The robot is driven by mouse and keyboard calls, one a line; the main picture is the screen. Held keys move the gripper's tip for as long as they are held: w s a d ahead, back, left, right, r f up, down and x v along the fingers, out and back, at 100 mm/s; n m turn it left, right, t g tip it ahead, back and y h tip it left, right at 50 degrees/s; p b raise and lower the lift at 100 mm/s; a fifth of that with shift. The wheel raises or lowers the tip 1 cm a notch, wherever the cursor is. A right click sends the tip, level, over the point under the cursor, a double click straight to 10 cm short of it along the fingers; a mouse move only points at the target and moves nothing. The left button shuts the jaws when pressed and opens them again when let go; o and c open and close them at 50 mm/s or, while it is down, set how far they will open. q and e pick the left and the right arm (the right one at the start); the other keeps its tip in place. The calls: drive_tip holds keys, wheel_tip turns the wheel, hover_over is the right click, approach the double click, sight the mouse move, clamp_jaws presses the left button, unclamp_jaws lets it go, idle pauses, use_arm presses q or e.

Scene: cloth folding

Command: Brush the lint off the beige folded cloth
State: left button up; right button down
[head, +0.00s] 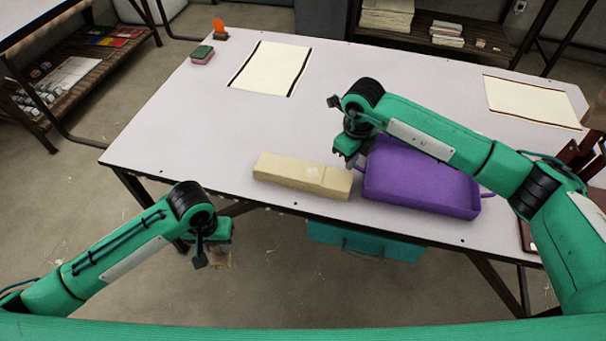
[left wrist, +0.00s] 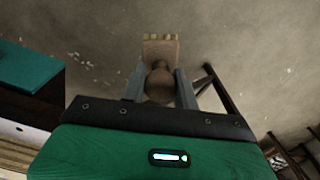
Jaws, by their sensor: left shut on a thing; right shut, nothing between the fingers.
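The beige folded cloth (head: 302,175) lies as a long block near the table's front edge, with a small pale patch on its top toward the right. My left gripper (head: 218,258) is off the table's front edge, to the left of the cloth and lower in the picture. It is shut on a wooden brush (left wrist: 161,52), whose rounded handle sits between the fingers in the left wrist view; pale bristles show at its far end. My right gripper (head: 347,160) is shut and empty, just above the right end of the cloth and beside the purple tray.
The purple tray (head: 372,193) stands right of the cloth. Two dark-edged pale sheets (head: 270,68) (head: 533,100) lie farther back. A sponge (head: 202,54) and an orange item (head: 219,26) are at the back left. A teal box (head: 366,243) is below the front edge.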

use_arm(q)
drive_tip(key=shift+f+b, duration=0.45)
drive_tip(key=shift+f, duration=0.05)
use_arm(e)
drive_tip(key=shift+f, duration=0.55)
use_arm(q)
drive_tip(key=shift+r, duration=0.15)
use_arm(e)
drive_tip(key=shift+r, duration=0.2)
